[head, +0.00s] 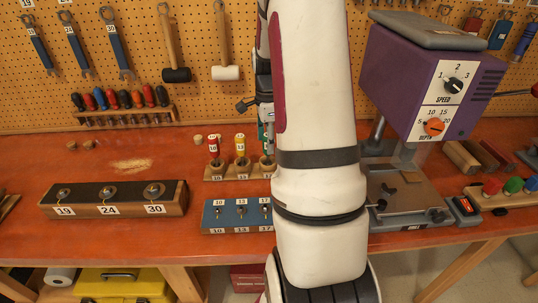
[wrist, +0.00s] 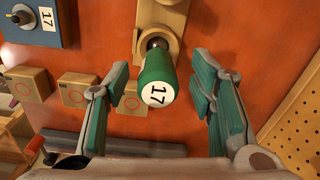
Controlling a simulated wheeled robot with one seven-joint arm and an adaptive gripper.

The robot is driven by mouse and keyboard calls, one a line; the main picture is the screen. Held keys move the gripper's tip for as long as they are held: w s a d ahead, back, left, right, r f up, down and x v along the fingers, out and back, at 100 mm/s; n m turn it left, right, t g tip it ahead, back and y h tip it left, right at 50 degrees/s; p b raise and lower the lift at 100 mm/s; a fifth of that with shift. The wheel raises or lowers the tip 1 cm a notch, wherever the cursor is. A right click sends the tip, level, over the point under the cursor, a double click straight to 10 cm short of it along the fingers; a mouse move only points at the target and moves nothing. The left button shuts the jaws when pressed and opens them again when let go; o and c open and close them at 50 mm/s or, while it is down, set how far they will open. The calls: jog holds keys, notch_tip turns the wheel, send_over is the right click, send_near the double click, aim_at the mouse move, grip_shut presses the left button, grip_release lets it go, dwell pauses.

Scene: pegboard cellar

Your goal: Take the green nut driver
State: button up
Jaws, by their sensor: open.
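The green nut driver (wrist: 158,78) shows in the wrist view, its round white end marked 17 facing the camera. Its shaft end meets a light wooden holder (wrist: 158,16). My gripper (wrist: 160,78) is open, with one teal-padded finger left of the green handle and one right of it. The handle lies between the fingers, and I see gaps on both sides. In the head view my arm hides most of my gripper and the green driver. The wooden rack (head: 218,173) there also holds a red driver (head: 214,146) and a yellow driver (head: 240,144).
A dark-topped wooden block (head: 110,200) marked 19, 24, 30 lies left. A purple drill press (head: 400,75) stands right. The pegboard (head: 120,50) closes the back.

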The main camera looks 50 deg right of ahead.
notch_tip(320, 180, down, 3)
jog(key=shift+a+f, duration=0.1)
grip_shut()
dwell(0.3)
notch_tip(320, 180, up, 10)
jog(key=shift+r+b, duration=0.1)
jog(key=shift+b, duration=0.4)
